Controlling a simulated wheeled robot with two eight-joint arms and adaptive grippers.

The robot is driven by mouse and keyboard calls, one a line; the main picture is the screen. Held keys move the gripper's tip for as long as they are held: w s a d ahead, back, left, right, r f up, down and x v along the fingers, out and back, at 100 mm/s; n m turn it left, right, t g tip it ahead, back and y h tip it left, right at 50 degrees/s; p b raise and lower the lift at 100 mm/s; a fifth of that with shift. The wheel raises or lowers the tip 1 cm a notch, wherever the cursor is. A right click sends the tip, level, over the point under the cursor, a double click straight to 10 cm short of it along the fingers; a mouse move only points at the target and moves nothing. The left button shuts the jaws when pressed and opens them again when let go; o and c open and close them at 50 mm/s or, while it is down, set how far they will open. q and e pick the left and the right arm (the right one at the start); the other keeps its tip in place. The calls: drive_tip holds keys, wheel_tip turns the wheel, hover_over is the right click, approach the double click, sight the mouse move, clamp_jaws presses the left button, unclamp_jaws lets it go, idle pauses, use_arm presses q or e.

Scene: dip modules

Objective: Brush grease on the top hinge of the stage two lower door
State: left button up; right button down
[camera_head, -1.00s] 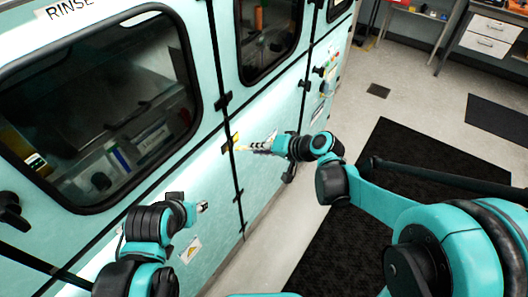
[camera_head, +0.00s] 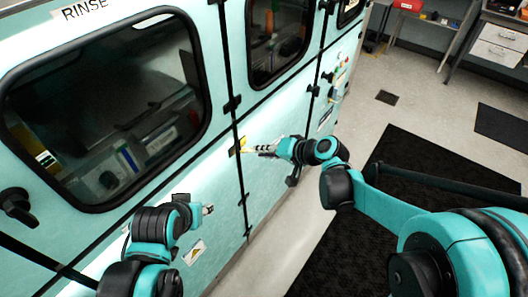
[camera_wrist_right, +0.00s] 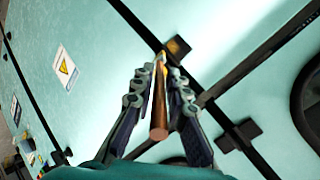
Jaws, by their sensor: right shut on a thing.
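My right gripper (camera_head: 268,150) is shut on a brush (camera_wrist_right: 158,108) with a brown, wooden-looking handle. The brush points at the seam of the pale teal machine, its tip by a dark hinge (camera_wrist_right: 178,47) with a yellow-orange patch. That hinge (camera_head: 235,150) is on the lower door (camera_head: 262,165), just below the horizontal seam. The tip overlaps or nearly meets the hinge; I cannot tell whether it touches. My left gripper (camera_head: 207,209) is in front of the panel at lower left, away from the hinge; its finger state is unclear.
Another black hinge (camera_head: 232,104) sits above the seam, by the windowed upper doors. A black handle (camera_head: 17,205) sticks out at far left. A warning label (camera_head: 194,252) is on the lower panel. Dark mats (camera_head: 430,165) lie on the open floor at right; a workbench (camera_head: 497,45) stands behind.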

drive_tip(key=shift+w+a, duration=0.55)
drive_tip(key=shift+a, duration=0.25)
drive_tip(key=shift+w+d, duration=1.75)
drive_tip(key=shift+w, duration=0.45)
drive_tip(key=shift+s+a, duration=0.9)
drive_tip(key=shift+s, duration=0.25)
drive_tip(key=shift+s+a, duration=0.85)
drive_tip(key=shift+s, duration=0.25)
drive_tip(key=s+d, duration=0.3)
drive_tip(key=d, duration=0.2)
drive_tip(key=shift+s, duration=0.25)
drive_tip(key=shift+s+d, duration=0.9)
drive_tip(key=shift+d, duration=0.3)
